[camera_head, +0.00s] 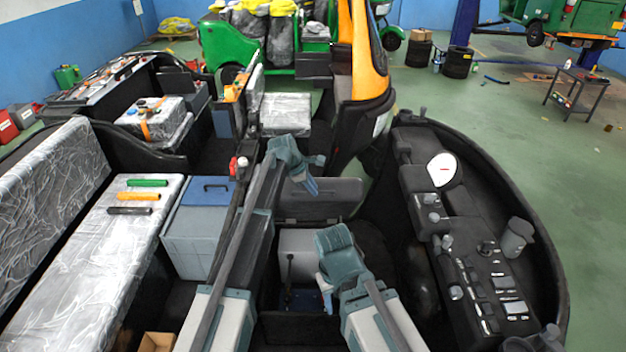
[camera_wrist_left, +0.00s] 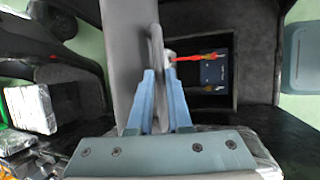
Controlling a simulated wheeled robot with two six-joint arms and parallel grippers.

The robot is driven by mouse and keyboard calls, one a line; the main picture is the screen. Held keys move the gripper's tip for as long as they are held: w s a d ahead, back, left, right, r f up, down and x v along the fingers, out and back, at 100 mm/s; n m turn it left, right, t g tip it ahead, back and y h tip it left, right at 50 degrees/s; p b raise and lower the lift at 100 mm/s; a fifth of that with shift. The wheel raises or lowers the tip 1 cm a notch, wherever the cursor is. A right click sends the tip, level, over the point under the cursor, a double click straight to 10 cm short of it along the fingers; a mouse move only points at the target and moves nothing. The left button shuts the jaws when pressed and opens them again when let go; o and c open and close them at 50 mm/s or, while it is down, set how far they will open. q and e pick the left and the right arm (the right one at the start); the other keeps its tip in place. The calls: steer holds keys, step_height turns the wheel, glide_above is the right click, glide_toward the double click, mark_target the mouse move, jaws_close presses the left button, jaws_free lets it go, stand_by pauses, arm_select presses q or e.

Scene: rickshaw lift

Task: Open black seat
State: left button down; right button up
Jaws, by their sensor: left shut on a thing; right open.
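The black seat (camera_head: 335,194) is a dark panel in the middle of the head view, standing tilted up above a compartment. My left gripper (camera_head: 312,188) is shut on its edge. In the left wrist view the seat (camera_wrist_left: 125,40) is a grey panel running up from between the blue fingers (camera_wrist_left: 155,105). A dark blue box (camera_wrist_left: 213,72) with a red-handled item lies in the open compartment beside it. My right gripper (camera_head: 327,302) is lower down, by the compartment, pointing downward and open; its fingertips are partly hidden.
A grey-blue cooler box (camera_head: 196,245) stands left of my left arm. A wrapped bench (camera_head: 130,240) with green, orange and dark rods is further left. A black control console (camera_head: 485,285) is at the right.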

arm_select(q)
steer(key=shift+s, duration=0.1)
steer(key=c, duration=0.8)
jaws_free()
steer(key=shift+c, duration=0.2)
steer(key=shift+r, duration=0.1)
steer(key=p+v, duration=1.2)
steer(key=v, duration=0.1)
steer(key=shift+s+a+r, duration=0.15)
steer(key=shift+a+r, duration=0.1)
steer(key=shift+a, duration=0.05)
